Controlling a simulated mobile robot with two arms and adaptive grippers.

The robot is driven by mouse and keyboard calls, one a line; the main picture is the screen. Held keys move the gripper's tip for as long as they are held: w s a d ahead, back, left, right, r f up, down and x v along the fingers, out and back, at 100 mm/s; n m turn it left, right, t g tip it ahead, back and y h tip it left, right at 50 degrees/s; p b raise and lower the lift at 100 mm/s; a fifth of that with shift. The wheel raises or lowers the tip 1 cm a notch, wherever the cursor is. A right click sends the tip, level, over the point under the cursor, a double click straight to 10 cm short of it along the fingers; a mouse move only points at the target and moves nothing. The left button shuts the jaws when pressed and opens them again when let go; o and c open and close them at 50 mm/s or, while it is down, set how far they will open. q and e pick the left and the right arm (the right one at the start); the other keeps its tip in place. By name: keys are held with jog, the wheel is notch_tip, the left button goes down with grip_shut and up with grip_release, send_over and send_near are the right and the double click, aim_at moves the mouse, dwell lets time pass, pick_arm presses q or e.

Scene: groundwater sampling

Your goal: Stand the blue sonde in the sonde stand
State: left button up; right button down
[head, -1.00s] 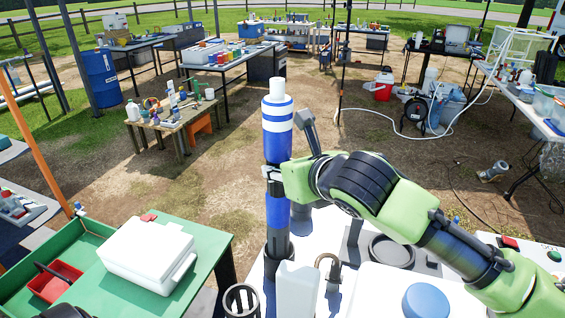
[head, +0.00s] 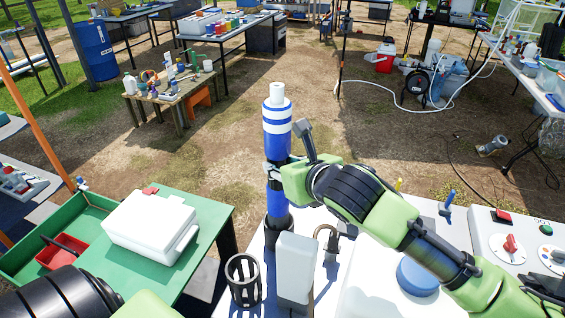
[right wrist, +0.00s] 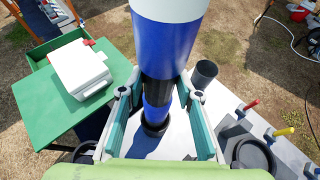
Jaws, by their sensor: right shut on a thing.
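The blue sonde (head: 277,143), with white bands and a white top, stands nearly upright in the head view. My right gripper (head: 273,172) is shut on it around its dark middle section. In the right wrist view the sonde (right wrist: 165,45) passes between the teal fingers of my right gripper (right wrist: 160,95). Its lower end meets a black round holder, which looks like the sonde stand (head: 278,238), on the white top. The holder's ring also shows in the right wrist view (right wrist: 155,129). I cannot tell how deep the sonde sits. My left gripper is out of view.
A white case (head: 150,224) lies on the green table (head: 205,212) at left. Control knobs (head: 510,244) are at right.

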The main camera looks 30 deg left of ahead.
jog(key=c, duration=1.5)
grip_release()
jog(key=shift+o, duration=0.2)
jog(key=shift+d, duration=0.1)
jog(key=shift+r, duration=0.1)
jog(key=b+v, duration=0.2)
jog(key=v, duration=1)
jog(key=shift+b, duration=0.3)
jog(key=shift+s, duration=0.15)
